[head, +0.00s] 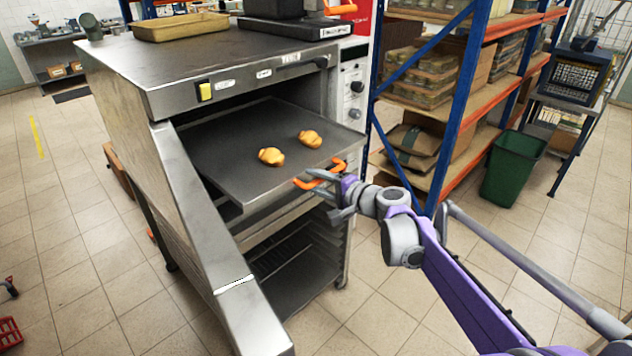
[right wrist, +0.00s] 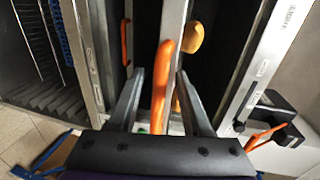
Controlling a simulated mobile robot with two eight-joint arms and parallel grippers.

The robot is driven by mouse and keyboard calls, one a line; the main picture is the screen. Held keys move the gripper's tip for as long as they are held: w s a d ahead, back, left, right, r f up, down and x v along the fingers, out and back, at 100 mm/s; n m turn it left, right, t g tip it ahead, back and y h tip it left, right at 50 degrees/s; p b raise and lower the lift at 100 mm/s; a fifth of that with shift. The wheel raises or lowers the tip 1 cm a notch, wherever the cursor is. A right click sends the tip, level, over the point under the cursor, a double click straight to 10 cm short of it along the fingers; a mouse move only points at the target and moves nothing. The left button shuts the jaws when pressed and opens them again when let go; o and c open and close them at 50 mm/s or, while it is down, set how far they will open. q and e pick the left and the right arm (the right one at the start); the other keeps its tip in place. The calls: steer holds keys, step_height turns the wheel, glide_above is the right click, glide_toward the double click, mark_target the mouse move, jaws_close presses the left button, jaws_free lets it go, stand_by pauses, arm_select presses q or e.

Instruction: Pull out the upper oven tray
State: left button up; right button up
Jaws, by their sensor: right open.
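The upper oven tray (head: 225,165) is a flat dark metal tray bearing two golden pastries (head: 271,156) (head: 310,139). It juts out of the front of the steel oven (head: 130,70), whose door (head: 195,210) stands open at the left. An orange handle (head: 318,176) is on the tray's front edge. My right gripper (head: 338,192) is at this handle with its jaws open. In the right wrist view the handle (right wrist: 163,85) lies between the two fingers, with a gap on each side. My left gripper is not in view.
Below the tray is an open rack (head: 280,255); another orange handle (right wrist: 126,42) shows in the right wrist view. A blue and orange shelf (head: 460,110) with boxes stands close on the right. A green bin (head: 513,165) stands beyond it. The tiled floor in front is clear.

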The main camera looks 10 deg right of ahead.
steer(key=v, duration=1)
steer(key=shift+s+d, duration=0.15)
steer(key=shift+s, duration=0.1)
steer(key=s+a+f+n+g+h, duration=0.1)
steer(key=s+a+f+n+g, duration=0.15)
steer(key=s+f, duration=0.35)
steer(key=s+a+f+n+g+h, duration=0.2)
steer(key=s+a+f+n, duration=0.15)
steer(key=s, duration=0.45)
steer(key=s+d+f+n+g+h, duration=0.1)
steer(key=s+d+f+n+h, duration=0.1)
steer(key=s+f, duration=0.4)
steer(key=s+d+f+n+g+h, duration=0.1)
steer(key=s+d+f+h, duration=0.3)
steer(key=s, duration=0.6)
step_height(320, 180, down, 2)
steer(key=shift+s+d+f+n+g, duration=0.15)
steer(key=shift+s+d+n+g, duration=0.2)
steer(key=shift+n, duration=0.55)
